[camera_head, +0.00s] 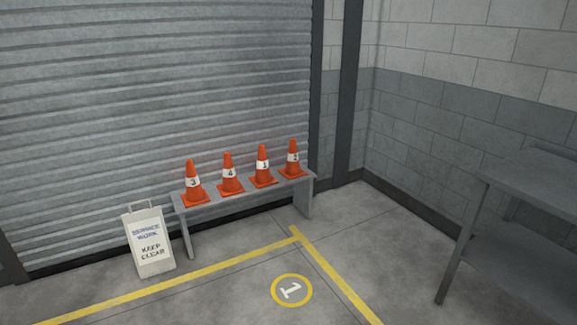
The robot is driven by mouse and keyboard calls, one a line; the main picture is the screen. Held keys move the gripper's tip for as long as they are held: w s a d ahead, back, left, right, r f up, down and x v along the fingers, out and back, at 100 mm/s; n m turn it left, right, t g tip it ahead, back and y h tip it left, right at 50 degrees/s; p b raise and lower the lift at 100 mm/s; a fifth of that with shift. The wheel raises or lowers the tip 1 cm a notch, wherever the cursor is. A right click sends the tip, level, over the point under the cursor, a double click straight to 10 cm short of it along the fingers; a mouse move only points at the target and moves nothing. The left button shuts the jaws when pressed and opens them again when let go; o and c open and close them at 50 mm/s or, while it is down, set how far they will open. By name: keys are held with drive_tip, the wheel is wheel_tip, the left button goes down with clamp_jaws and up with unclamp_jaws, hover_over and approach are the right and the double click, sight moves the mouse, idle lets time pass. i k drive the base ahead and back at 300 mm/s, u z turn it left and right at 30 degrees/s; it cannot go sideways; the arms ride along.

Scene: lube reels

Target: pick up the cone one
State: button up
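Orange cones with white numbered bands stand upright in a row on a low grey bench (183,211). The cone marked 1 (263,176) is third from the left. To its left are the cone marked 4 (230,185) and the cone marked 3 (193,194). To its right is another cone (293,170), whose number is too small to read surely; it looks like 2. My gripper is not in view.
A white "SERVICE WORK KEEP CLEAR" sign (149,242) stands on the floor left of the bench. A grey metal table (480,180) is at the right. Yellow lines and a circled floor number 1 (291,291) mark the clear floor. A roller shutter (150,90) is behind the bench.

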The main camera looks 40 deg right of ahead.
sight(262, 178)
drive_tip(key=u, duration=0.6)
drive_tip(key=k, duration=0.1)
drive_tip(key=z, duration=1.7)
drive_tip(key=k, duration=0.95)
drive_tip(key=u, duration=0.1)
drive_tip(key=i, duration=0.8)
